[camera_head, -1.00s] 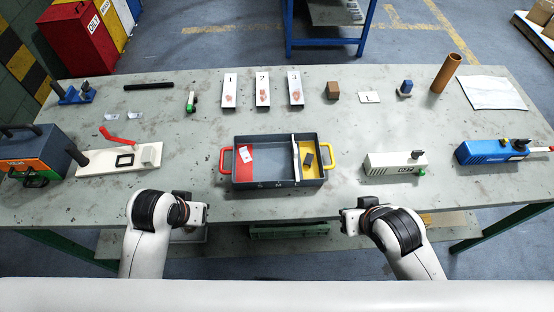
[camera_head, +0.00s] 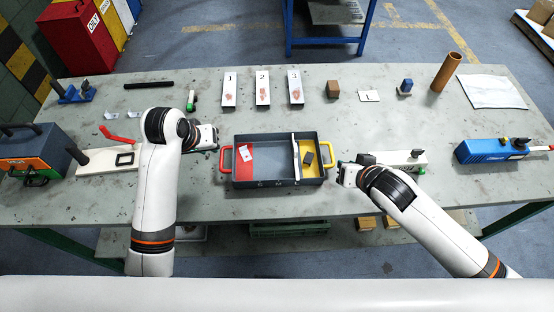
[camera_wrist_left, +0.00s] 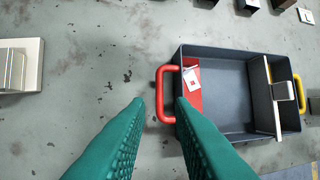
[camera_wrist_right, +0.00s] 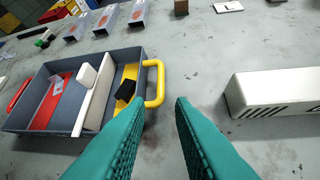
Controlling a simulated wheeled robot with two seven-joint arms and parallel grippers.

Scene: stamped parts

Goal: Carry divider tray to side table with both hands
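The divider tray (camera_head: 277,181) is a dark grey open box in the middle of the table. It has a red handle (camera_head: 226,159) on its left and a yellow handle (camera_head: 330,160) on its right. A white divider (camera_head: 296,157) separates a section with a red floor and a white card from a yellow-floored section holding a dark block (camera_head: 308,159). My left gripper (camera_wrist_left: 160,115) is open and empty, just beside the red handle. My right gripper (camera_wrist_right: 160,112) is open and empty, just beside the yellow handle. Neither gripper visibly encloses its handle.
A white box-shaped device (camera_wrist_right: 275,92) stands right of my right gripper. A white plate (camera_head: 100,161) with a black post lies at left. A blue-framed table (camera_head: 326,46) stands beyond the workbench.

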